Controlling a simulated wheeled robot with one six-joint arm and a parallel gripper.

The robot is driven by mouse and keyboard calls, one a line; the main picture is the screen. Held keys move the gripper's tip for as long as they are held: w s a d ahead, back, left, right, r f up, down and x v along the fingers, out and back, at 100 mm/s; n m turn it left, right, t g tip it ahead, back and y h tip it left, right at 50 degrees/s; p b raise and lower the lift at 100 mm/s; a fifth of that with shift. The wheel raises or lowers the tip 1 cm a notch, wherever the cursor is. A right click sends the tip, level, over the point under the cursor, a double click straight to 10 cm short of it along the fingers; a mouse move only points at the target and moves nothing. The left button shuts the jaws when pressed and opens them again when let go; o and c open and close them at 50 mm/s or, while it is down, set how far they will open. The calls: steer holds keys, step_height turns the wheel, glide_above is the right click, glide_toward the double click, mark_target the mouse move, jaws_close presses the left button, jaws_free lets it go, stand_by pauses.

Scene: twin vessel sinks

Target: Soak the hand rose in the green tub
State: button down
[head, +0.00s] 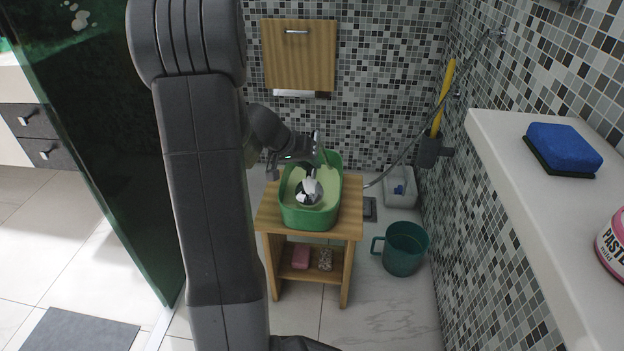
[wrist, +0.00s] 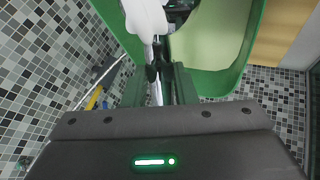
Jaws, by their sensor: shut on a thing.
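The green tub (head: 309,219) stands on a small wooden stool. Its inside is pale green. The white and chrome hand rose (head: 309,192) shows within the tub's outline, face end toward the front. My gripper (head: 313,165) is over the tub and shut on the hand rose's handle. In the wrist view the fingers (wrist: 158,80) close around the slim handle, and the white rose (wrist: 146,16) shows at the top edge beside the tub's wall (wrist: 216,83). I cannot tell whether the rose touches the tub's bottom.
The wooden stool (head: 352,210) holds a pink thing (head: 300,257) and a patterned thing (head: 325,259) on its lower shelf. A teal mug-shaped bucket (head: 404,250) stands on the floor to the right. A blue sponge (head: 563,148) lies on the white ledge (head: 530,215). A glass panel stands left.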

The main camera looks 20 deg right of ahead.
mark_target(308, 166)
steer(key=shift+r+p, duration=0.65)
steer(key=shift+r, duration=0.8)
stand_by(1.0)
steer(key=shift+r+p, duration=1.05)
steer(key=shift+r, duration=0.95)
step_height(308, 166, up, 3)
steer(key=p, duration=0.6)
steer(key=shift+f, duration=0.2)
steer(key=shift+f, duration=0.1)
